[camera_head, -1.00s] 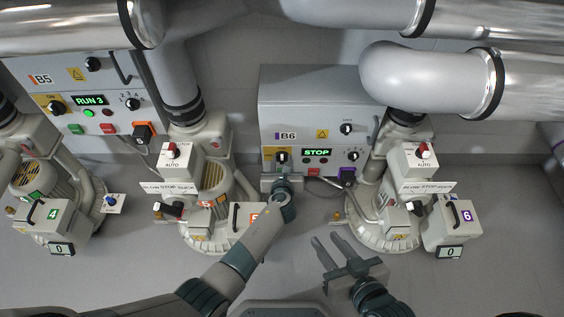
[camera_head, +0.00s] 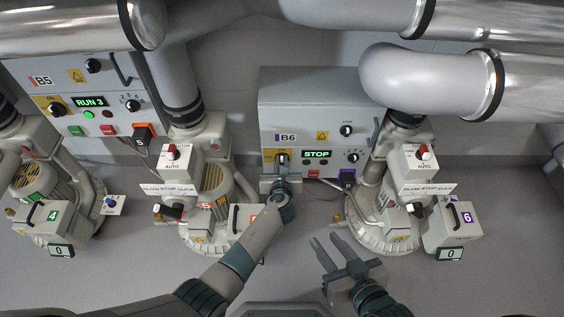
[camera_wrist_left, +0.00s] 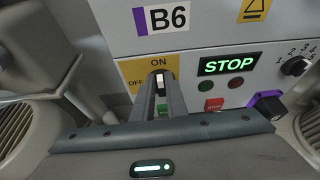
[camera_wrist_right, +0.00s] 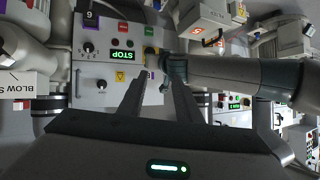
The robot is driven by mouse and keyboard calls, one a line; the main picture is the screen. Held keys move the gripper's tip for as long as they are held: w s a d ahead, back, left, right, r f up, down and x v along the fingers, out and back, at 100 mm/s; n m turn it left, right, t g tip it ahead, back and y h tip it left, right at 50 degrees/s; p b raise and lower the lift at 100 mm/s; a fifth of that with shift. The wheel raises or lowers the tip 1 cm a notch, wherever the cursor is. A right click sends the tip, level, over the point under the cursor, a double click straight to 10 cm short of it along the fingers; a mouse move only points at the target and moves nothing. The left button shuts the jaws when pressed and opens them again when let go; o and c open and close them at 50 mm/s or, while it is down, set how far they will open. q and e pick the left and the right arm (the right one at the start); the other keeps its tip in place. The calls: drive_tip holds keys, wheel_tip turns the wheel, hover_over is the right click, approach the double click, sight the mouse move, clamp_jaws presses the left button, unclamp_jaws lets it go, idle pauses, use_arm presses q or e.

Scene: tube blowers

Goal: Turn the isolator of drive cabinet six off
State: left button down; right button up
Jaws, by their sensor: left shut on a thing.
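Drive cabinet B6 (camera_head: 315,105) carries a purple-marked label and a green STOP display (camera_head: 316,154). Its isolator knob (camera_wrist_left: 160,79) is black with a white mark, on a yellow plate (camera_wrist_left: 138,75) lettered ON at the top and OFF at the left. The knob stands upright, its mark towards ON. My left gripper (camera_head: 281,166) is at the plate, its fingers shut on the knob; they hide its lower part. My right gripper (camera_head: 327,242) is open and empty, low in front of the cabinet; its spread fingers show in the right wrist view (camera_wrist_right: 155,88).
Cabinet B5 (camera_head: 75,95) stands at the left with a RUN 3 display. Blower units with selector boxes (camera_head: 420,160) flank B6. Large pipes (camera_head: 430,80) cross above.

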use_arm(q)
drive_tip(key=shift+a+f+n+h+b, duration=0.2)
drive_tip(key=shift+a+n+h+b, duration=0.3)
drive_tip(key=shift+n+h, duration=0.5)
drive_tip(key=shift+a+f+n+h+b, duration=0.15)
drive_tip(key=shift+a+n+h+b, duration=0.4)
drive_tip(key=shift+n, duration=0.75)
use_arm(e)
wheel_tip(320, 180, up, 6)
drive_tip(key=w+a+t+y, duration=0.1)
drive_tip(key=w+a+t, duration=0.1)
drive_tip(key=t, duration=0.2)
drive_tip(key=shift+r, duration=0.15)
drive_tip(key=shift+w, duration=0.1)
use_arm(q)
drive_tip(key=c, duration=1.8)
unclamp_jaws()
drive_tip(key=shift+o, duration=0.2)
drive_tip(key=shift+s+r, duration=0.1)
drive_tip(key=shift+s, duration=0.1)
